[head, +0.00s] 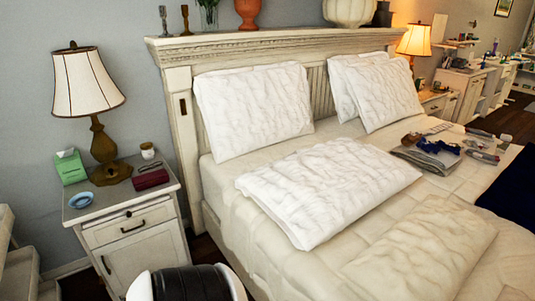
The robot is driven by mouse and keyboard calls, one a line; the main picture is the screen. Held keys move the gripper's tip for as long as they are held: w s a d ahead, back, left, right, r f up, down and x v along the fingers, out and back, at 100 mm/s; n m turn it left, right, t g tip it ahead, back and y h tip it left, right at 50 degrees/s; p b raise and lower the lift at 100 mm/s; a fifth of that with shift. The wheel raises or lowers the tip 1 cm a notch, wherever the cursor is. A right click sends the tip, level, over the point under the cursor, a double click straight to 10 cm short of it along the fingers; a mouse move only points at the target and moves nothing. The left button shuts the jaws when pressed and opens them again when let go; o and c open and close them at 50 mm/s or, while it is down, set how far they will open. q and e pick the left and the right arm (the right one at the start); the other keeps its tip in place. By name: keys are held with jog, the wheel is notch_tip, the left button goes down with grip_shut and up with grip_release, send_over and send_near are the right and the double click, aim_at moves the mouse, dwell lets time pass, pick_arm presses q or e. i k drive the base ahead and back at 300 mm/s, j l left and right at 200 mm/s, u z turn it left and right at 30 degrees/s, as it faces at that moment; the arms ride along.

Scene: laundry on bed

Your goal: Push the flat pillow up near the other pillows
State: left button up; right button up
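A white wrinkled pillow (328,188) lies flat on the bed (245,230), near its left side and apart from the headboard. One white pillow (255,108) leans upright against the left part of the headboard (265,47). Two more white pillows (383,92) lean against its right part, one overlapping the other. A cream, pillow-like piece (425,252) also lies flat, nearer to me. Neither of my grippers is in view. A rounded black and white part that looks like mine shows at the bottom edge.
A nightstand (133,213) with a lamp (88,95), a green box, a blue dish and a dark red case stands left of the bed. Folded clothes (430,150) and small items lie right of the flat white pillow. Bare bed shows between that pillow and the headboard.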

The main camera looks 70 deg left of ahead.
aim_at(313, 194)
jog(key=u, duration=1.65)
